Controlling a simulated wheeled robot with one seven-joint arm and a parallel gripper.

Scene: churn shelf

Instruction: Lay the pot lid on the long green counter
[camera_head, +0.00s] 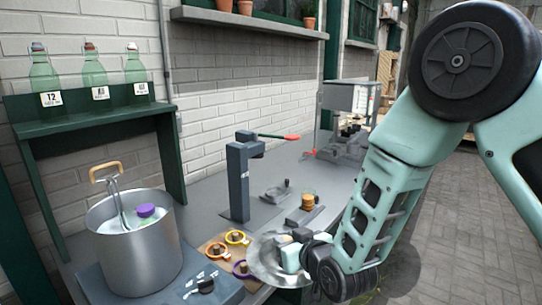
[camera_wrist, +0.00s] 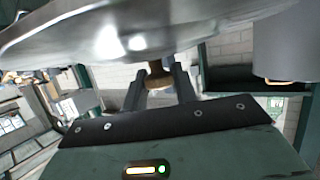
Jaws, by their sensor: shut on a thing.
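The pot lid is a shiny steel disc. In the head view the lid (camera_head: 262,262) is partly hidden behind my gripper (camera_head: 291,257), in front of the counter's near edge. In the wrist view the lid (camera_wrist: 130,32) fills the top, and its brown knob (camera_wrist: 156,73) sits between the two fingers of my gripper (camera_wrist: 160,84). My gripper is shut on the knob. A long counter (camera_head: 215,190) runs along the brick wall; its top looks grey here, so I cannot tell whether it is the green one.
A large open steel pot (camera_head: 135,265) with a ladle and purple-capped item stands at left. A dark green shelf (camera_head: 85,122) holds bottles (camera_head: 93,72). A grey press (camera_head: 238,180), a small wooden board (camera_head: 222,245) with coloured rings and a machine (camera_head: 345,105) occupy the counter.

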